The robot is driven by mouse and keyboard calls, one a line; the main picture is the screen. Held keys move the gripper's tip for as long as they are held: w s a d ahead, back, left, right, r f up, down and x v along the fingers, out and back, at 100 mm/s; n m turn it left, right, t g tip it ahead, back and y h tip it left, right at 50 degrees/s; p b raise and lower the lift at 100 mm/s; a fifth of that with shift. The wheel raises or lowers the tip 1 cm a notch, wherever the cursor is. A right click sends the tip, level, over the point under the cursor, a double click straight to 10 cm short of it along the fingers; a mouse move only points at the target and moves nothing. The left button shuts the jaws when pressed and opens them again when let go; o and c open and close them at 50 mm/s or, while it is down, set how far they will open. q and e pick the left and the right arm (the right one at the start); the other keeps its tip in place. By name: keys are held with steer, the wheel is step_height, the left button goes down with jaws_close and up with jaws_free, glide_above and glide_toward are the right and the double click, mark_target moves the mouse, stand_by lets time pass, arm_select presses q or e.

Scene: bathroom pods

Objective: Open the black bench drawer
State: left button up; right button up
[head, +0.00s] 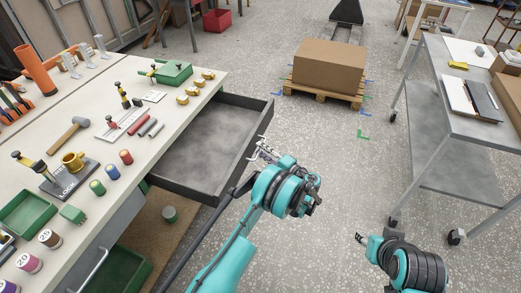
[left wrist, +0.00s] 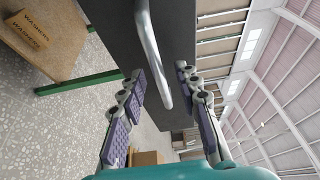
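The black bench drawer (head: 205,145) stands pulled well out from the bench, and its empty grey floor shows. Its dark front panel (left wrist: 115,25) fills the upper middle of the left wrist view, with the pale bar handle (left wrist: 151,48) across it. My left gripper (left wrist: 162,76) is at the handle, with its two padded fingers apart and the lower part of the handle between them; neither finger clearly presses on it. In the head view my left gripper (head: 268,152) is at the drawer's front, partly hidden by its wrist. My right gripper (head: 361,239) is low at right, away from the drawer, its fingers too small to read.
The bench top (head: 140,85) holds a hammer, several coloured cylinders and green trays. A cardboard box (head: 328,66) sits on a pallet behind. A grey wheeled table (head: 455,110) stands at right. The speckled floor between drawer and table is clear.

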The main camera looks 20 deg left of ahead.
arm_select(q)
steer(key=v, duration=1.1)
steer(key=shift+a, duration=0.1)
steer(key=s+a+r+g+h, duration=0.1)
steer(key=s+a+r+h, duration=0.15)
steer(key=r, duration=0.25)
steer(key=s+a+r+n+g+h, duration=0.1)
steer(key=s+a+r+h, duration=0.15)
steer(key=a+r, duration=0.2)
steer(key=s+a+r+h, duration=0.2)
steer(key=a+r+h, duration=0.1)
steer(key=r, duration=0.3)
steer(key=s+d+n+h, duration=0.1)
steer(key=s+h, duration=0.3)
steer(key=s, duration=0.8)
steer(key=s+d+r+n+t+h, duration=0.1)
steer(key=s+d+n+h, duration=0.1)
steer(key=s, duration=1)
steer(key=shift+d+r+n+h, duration=0.15)
steer(key=shift+r+n+h, duration=0.1)
steer(key=shift+n+h, duration=0.6)
